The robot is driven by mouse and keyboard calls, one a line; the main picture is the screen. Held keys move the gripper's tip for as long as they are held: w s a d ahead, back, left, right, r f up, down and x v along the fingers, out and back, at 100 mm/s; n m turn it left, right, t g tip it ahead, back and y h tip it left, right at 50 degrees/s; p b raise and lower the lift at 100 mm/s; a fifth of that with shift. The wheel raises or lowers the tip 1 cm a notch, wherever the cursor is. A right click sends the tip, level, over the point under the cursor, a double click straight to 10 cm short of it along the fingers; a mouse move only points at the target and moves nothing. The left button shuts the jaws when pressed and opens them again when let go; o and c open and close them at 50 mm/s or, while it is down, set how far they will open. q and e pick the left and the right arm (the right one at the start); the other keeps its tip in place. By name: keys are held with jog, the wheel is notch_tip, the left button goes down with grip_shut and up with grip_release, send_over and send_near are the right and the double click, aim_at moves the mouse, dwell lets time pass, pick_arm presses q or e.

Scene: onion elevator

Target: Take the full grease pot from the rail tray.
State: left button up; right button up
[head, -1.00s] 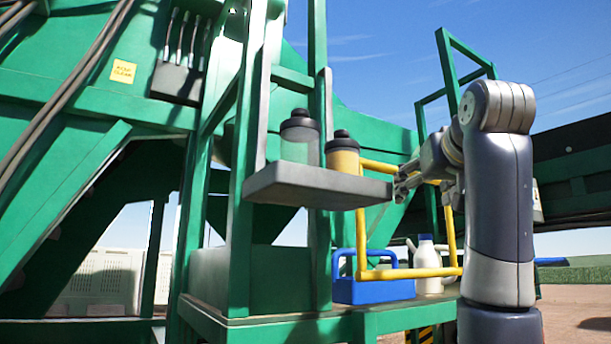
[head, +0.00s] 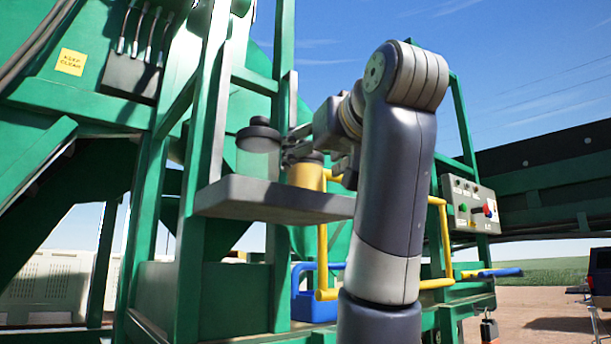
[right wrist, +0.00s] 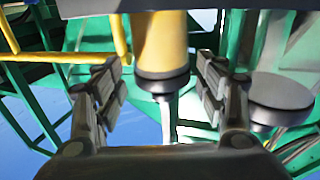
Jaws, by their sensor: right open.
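The full grease pot (head: 306,173), yellow with a dark lid, stands upright on the grey rail tray (head: 270,200). A clear, empty-looking pot (head: 258,155) with a dark lid stands to its left. My right gripper (head: 297,150) is at the yellow pot's upper part and partly hides it. In the right wrist view, which looks upside down, the open fingers (right wrist: 158,85) stand on either side of the yellow pot (right wrist: 162,45), with gaps visible. The clear pot's dark lid (right wrist: 280,97) is just outside the right-hand finger. My left gripper is not in view.
A green post (head: 283,120) rises behind the tray. Yellow rails (head: 442,240) and a blue carrier (head: 312,305) are beyond and below it. A control box (head: 470,205) is at the right. Open air lies above the tray.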

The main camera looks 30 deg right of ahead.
aim_at(309, 161)
jog(key=x, duration=0.1)
jog(key=p+x, duration=0.1)
jog(key=x, duration=0.1)
jog(key=shift+w+a+f, duration=0.2)
jog(key=shift+w, duration=0.1)
jog(key=shift+w+d+p, duration=0.4)
jog(key=shift+w+p, duration=0.15)
jog(key=shift+f, duration=0.1)
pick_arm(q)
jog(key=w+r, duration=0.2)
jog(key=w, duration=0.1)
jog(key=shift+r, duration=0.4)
pick_arm(e)
jog(key=shift+a, duration=0.15)
jog(key=c, duration=0.9)
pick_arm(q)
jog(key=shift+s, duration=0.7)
pick_arm(e)
jog(key=shift+c, duration=0.4)
